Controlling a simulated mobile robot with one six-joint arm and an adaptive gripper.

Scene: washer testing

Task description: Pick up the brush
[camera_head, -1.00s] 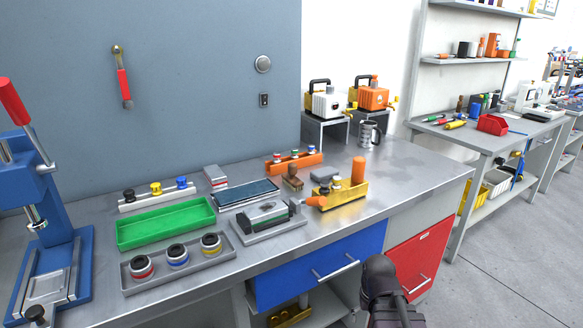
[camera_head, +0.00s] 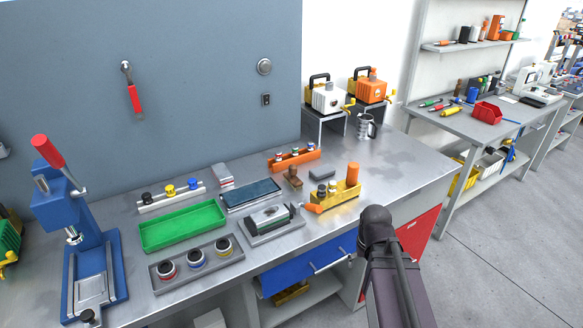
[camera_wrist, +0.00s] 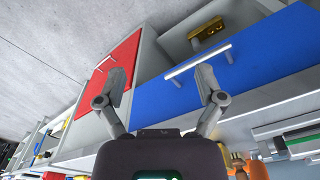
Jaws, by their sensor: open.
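A small brown object that looks like the brush (camera_head: 293,177) stands on the metal workbench (camera_head: 395,165) in the head view, between the dark blue flat plate and the yellow holder. It is too small to make out its bristles. My gripper (camera_wrist: 162,75) shows in the wrist view with its two fingers spread and nothing between them. It is in front of the bench, facing the blue drawer (camera_wrist: 240,70) and the red drawer (camera_wrist: 118,62), away from the brown object. In the head view my arm is at the lower right and the fingers are not visible.
A green tray (camera_head: 183,226) and a blue press (camera_head: 75,225) stand left. The bench's right side is mostly clear.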

